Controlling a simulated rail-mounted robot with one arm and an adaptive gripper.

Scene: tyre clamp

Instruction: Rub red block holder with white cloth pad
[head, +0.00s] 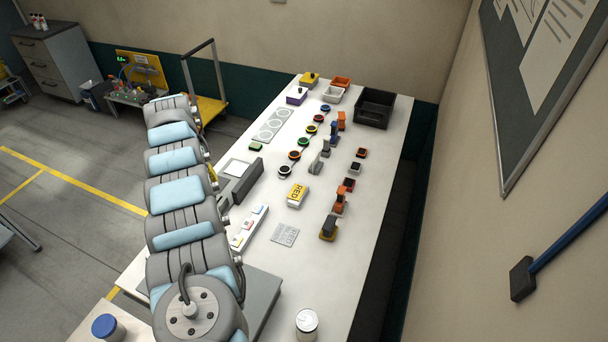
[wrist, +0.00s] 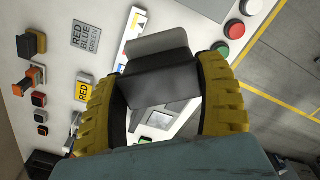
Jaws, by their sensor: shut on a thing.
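In the wrist view my gripper (wrist: 165,92), with yellow ridged fingers, is shut on a grey block (wrist: 160,88). A paler flat piece (wrist: 158,43) joins its far side; I cannot tell whether this is the white cloth pad.
Orange and dark blocks (head: 340,203) stand in a row near the holder. A printed sheet (head: 285,235) lies left of them. A dark bin (head: 374,107) is at the far end and a can (head: 307,322) at the near end.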

